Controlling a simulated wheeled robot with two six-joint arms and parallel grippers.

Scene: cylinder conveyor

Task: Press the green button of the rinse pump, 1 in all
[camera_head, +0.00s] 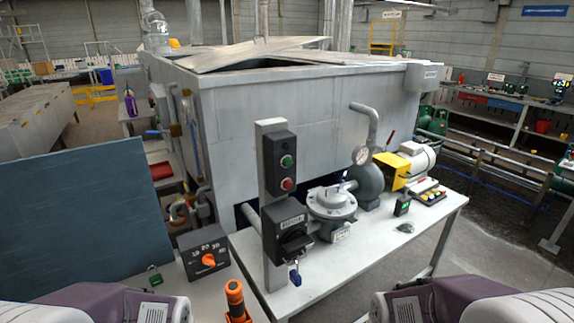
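A dark control box (280,147) with a green button (286,161) above a red button (287,184) is fixed to a grey upright post (268,180) at the middle of the view. Below it on the same post is a black switch box (285,232) with a rotary handle, and a blue padlock (295,276) hangs beneath. A grey pump (332,205) stands just right of the post on a white table. My two arms show only as purple and white links at the bottom left and bottom right. Neither gripper is in view, and nothing touches the buttons.
The white table (395,240) also holds a gauge (361,155), a yellow and white motor unit (405,165) and small items. A dial box (204,252) and an orange-topped object (235,300) stand front left. A large grey tank (310,125) fills the back; a blue panel (80,225) stands left.

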